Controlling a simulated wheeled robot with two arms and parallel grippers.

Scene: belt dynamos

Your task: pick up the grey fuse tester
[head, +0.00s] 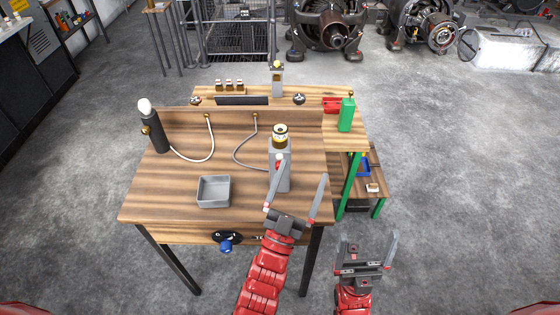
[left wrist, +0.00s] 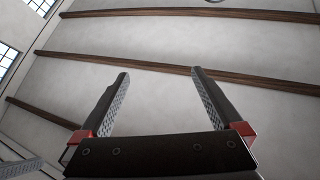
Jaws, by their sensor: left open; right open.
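A tall grey box with a brass and dark cylindrical top (head: 283,148) stands upright on the wooden bench, right of centre; it looks like the grey fuse tester. A smaller grey block with a yellowish top (head: 277,82) stands on the back shelf, so I cannot be sure which is the tester. My left gripper (head: 302,170) is open and empty at the bench's front right; one finger overlaps the tall box in the head view, and I cannot tell whether they touch. The left wrist view shows its open fingers (left wrist: 160,74) with nothing between. My right gripper (head: 367,241) is open and empty, off the bench's right front.
A grey tray (head: 214,203) lies left of the tall box. A green box (head: 347,115) stands at right. The bench's front left is clear.

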